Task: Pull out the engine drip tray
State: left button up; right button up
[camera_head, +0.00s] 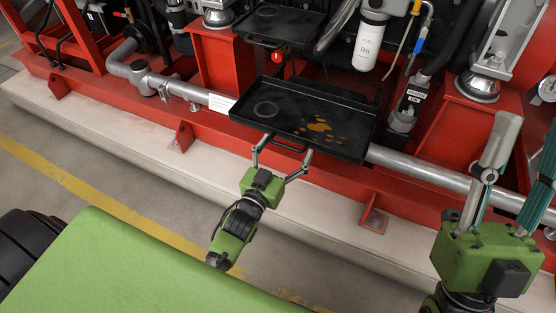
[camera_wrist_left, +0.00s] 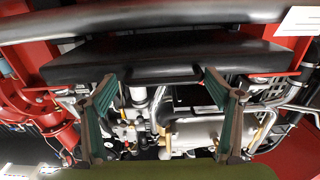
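The black drip tray (camera_head: 335,110) with orange-brown stains and a ring mark lies level among the red supports, its front edge over the grey pipe. Its dark handle (camera_head: 288,147) is at the front edge. My left gripper (camera_head: 289,146) is open, with its two fingers apart at either side of the handle. In the left wrist view, my left gripper (camera_wrist_left: 160,80) is spread below the dark tray front (camera_wrist_left: 160,50); whether it touches the tray is unclear. My right gripper (camera_head: 528,150) is open and empty at the far right, fingers upward.
A second black tray (camera_head: 282,22) sits higher up behind. A white filter (camera_head: 369,45) hangs behind the drip tray. A grey pipe (camera_head: 430,172) runs along the red frame. Clear floor (camera_head: 130,180) with a yellow line lies in front of the pale plinth.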

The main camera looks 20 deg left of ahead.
pick_arm(q)
jog(key=s, duration=1.1)
jog(key=shift+a, duration=0.2)
jog(key=shift+r, duration=0.1)
